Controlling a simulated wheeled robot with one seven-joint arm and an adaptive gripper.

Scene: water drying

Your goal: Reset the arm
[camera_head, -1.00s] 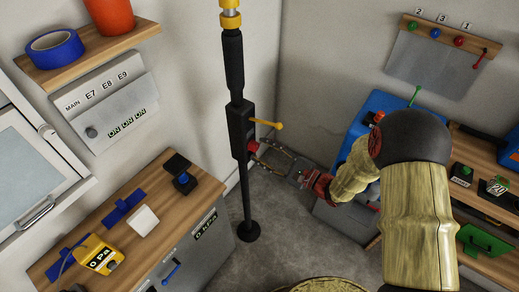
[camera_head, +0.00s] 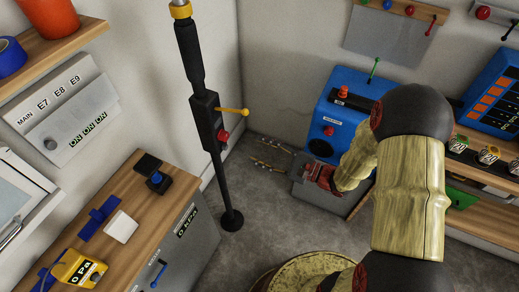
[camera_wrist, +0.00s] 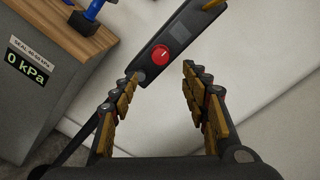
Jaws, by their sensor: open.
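My gripper (camera_head: 268,156) is open and empty in the head view, to the right of the black post (camera_head: 209,125) and apart from it. My arm is bent at the right, with yellowish sleeves and dark joints. In the wrist view my gripper (camera_wrist: 163,75) shows two spread fingers with brownish pads. The post's dark box (camera_wrist: 180,42) with a red button (camera_wrist: 161,54) lies ahead, beyond the fingertips. The red button (camera_head: 222,136) also shows in the head view, below a yellow lever (camera_head: 234,111).
A wooden-topped cabinet (camera_head: 187,220) with a yellow gauge (camera_head: 80,270) stands at the left. A blue machine (camera_head: 343,125) stands behind my arm. A wooden bench (camera_head: 480,172) is at the right. Grey floor (camera_head: 255,222) is clear between post and arm.

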